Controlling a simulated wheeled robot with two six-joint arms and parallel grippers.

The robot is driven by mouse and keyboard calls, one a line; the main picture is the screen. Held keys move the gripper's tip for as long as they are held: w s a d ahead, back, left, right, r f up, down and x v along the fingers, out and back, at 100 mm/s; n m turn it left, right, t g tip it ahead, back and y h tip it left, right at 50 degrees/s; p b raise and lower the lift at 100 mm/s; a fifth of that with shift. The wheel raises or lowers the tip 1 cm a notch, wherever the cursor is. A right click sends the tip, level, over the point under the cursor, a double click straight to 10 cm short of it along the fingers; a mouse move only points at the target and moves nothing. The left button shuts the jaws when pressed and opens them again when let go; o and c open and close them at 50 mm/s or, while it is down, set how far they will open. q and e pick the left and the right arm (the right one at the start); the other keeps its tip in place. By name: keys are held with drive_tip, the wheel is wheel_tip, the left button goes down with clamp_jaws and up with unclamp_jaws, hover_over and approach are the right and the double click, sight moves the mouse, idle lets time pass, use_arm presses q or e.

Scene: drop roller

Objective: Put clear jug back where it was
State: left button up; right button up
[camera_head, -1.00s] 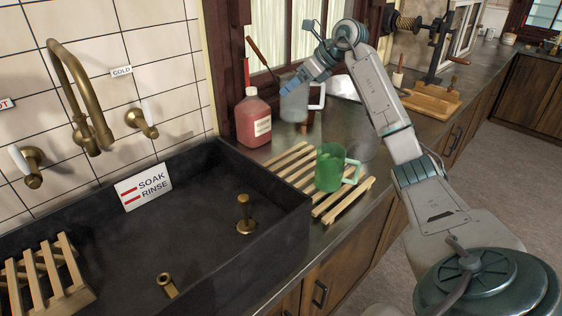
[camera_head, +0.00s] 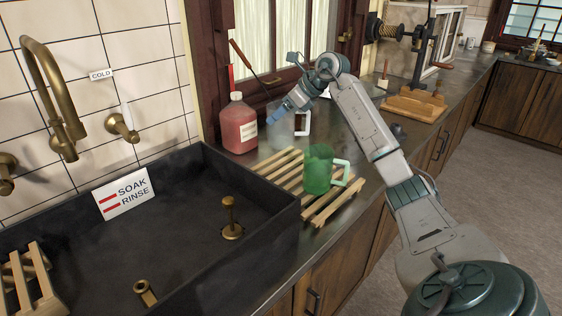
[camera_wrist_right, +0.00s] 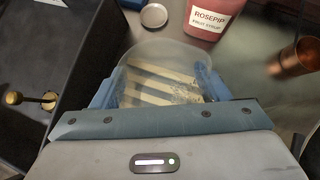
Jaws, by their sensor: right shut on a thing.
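The clear jug (camera_head: 279,132), with a pale handle, is by the far end of the slatted wooden rack (camera_head: 327,206), just right of the red bottle. My right gripper (camera_head: 277,114) is shut on it from above. In the right wrist view the jug's round rim (camera_wrist_right: 160,44) shows between the two blue fingers (camera_wrist_right: 155,88), and the rack's slats show through its clear wall and base. I cannot tell whether its base touches the rack or hangs above it. A green jug (camera_head: 318,172) with a pale green handle stands on the rack nearer me. My left gripper is out of view.
The red syrup bottle (camera_head: 238,126) stands close beside the clear jug. A copper cup (camera_wrist_right: 299,58) and a round lid (camera_wrist_right: 154,16) show in the wrist view. The dark sink (camera_head: 180,225) lies left of the rack. Counter farther right is partly clear.

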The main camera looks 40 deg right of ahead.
sight(281, 139)
wheel_tip(281, 139, down, 5)
drive_tip(key=shift+f, duration=0.15)
wheel_tip(281, 139, down, 2)
drive_tip(key=shift+f+p, duration=0.2)
drive_tip(key=shift+p, duration=0.2)
drive_tip(key=shift+f, duration=0.6)
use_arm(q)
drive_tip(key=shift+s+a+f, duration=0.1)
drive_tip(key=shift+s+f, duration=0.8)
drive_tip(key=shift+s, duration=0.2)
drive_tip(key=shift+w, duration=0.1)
use_arm(e)
drive_tip(key=shift+f, duration=0.1)
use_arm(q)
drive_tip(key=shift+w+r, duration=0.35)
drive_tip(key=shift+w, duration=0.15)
use_arm(e)
drive_tip(key=o, duration=1.8)
